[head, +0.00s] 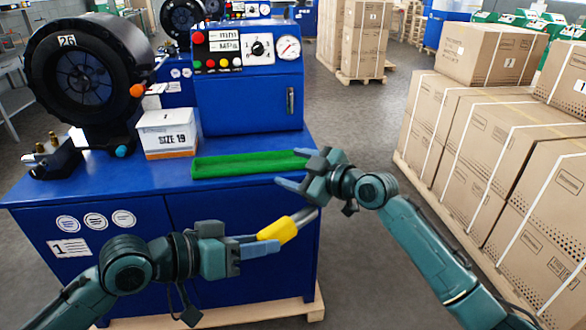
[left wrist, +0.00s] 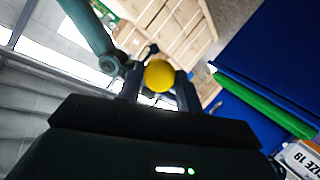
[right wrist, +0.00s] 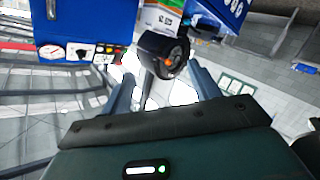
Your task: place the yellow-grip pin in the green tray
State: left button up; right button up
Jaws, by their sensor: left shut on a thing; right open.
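The yellow-grip pin (head: 279,229) has a yellow grip and a grey metal shaft that points up and right in the head view. My left gripper (head: 262,242) is shut on its yellow grip, in front of the blue bench. The round yellow end (left wrist: 159,76) sits between the fingers in the left wrist view. The green tray (head: 240,164) is long and narrow and lies on the bench top; its right end is partly behind my right gripper. It also shows in the left wrist view (left wrist: 250,104). My right gripper (head: 290,168) is open and empty by the tray's right end.
The blue bench (head: 150,185) carries a black crimper (head: 90,75) marked 26, a white SIZE 19 box (head: 167,134), a blue control box (head: 248,95) and a small die block (head: 50,158). Strapped cartons (head: 500,130) stand on pallets at right. Floor between is clear.

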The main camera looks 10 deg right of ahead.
jog(key=s+a+r+n+g+y, duration=0.1)
jog(key=s+a+r+n+g, duration=0.25)
jog(key=a+r, duration=0.25)
jog(key=n+g+h, duration=0.7)
jog(key=n+h, duration=0.1)
jog(key=h, duration=0.2)
send_near(285, 220)
jog(key=shift+t, duration=0.25)
jog(key=f, duration=0.7)
jog(key=w+a+f, duration=0.1)
jog(key=f, duration=0.2)
jog(key=shift+a+f, duration=0.1)
jog(key=shift+f, duration=0.2)
jog(key=shift+c, duration=0.3)
